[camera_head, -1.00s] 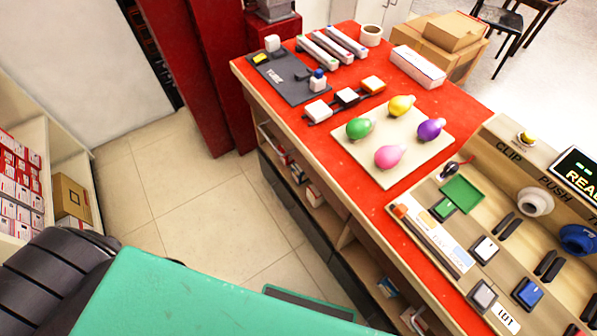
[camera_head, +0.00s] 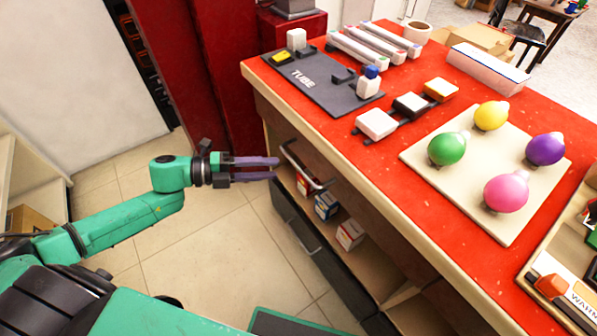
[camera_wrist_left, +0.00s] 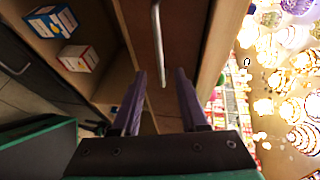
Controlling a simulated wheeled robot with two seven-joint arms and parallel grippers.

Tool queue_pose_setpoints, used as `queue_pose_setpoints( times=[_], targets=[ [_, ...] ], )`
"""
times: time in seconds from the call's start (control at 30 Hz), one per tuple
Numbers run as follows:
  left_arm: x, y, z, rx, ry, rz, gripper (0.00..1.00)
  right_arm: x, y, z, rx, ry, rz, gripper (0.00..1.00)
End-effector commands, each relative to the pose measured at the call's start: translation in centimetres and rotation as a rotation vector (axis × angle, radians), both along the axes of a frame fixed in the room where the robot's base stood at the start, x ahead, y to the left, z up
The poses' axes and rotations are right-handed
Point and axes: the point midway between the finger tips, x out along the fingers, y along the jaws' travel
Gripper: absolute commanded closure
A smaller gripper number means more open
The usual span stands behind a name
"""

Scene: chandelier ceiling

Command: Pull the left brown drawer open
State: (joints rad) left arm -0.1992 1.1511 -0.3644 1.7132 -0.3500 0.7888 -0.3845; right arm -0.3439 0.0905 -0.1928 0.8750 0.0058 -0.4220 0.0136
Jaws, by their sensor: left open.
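The left brown drawer (camera_head: 318,164) sits under the red-topped counter, its front looking flush with it. Its silver bar handle (camera_head: 301,170) runs along the front. My left gripper (camera_head: 277,168) has purple fingers, held open and level, pointing at the handle from the left. In the left wrist view the open fingers (camera_wrist_left: 160,76) flank the lower end of the handle (camera_wrist_left: 157,40), which stands ahead against the brown drawer front (camera_wrist_left: 181,40). No contact shows, and the remaining depth is hard to judge. My right gripper is out of view.
Small boxes (camera_head: 327,206) stand on an open shelf below the drawer. A dark lower front with its own handle (camera_head: 304,236) is beneath. The counter top (camera_head: 300,111) holds a tube tray (camera_head: 310,78) and a board of coloured bulbs (camera_head: 465,205). Tiled floor to the left is free.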

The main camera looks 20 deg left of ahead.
Motion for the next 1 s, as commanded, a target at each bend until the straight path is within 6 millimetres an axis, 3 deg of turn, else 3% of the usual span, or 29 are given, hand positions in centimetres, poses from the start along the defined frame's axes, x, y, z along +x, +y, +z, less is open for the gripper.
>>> queue_pose_setpoints(
  times=[0.3,0.63,0.67,0.77,1.0],
  targets=[
    [3.3,-6.1,-1.2,-0.004,-0.001,0.004,0.57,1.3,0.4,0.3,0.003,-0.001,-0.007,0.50],
    [3.7,-7.0,-1.5,-0.001,0.003,0.005,0.57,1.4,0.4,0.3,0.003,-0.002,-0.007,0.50],
    [3.7,-7.0,-1.5,-0.001,0.003,0.005,0.60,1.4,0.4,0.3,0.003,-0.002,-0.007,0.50],
    [3.7,-7.0,-1.5,-0.001,0.003,0.005,0.99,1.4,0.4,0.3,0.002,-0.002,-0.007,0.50],
    [3.7,-7.0,-1.6,0.000,0.003,0.005,1.00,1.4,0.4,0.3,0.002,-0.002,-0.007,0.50]
  ],
)
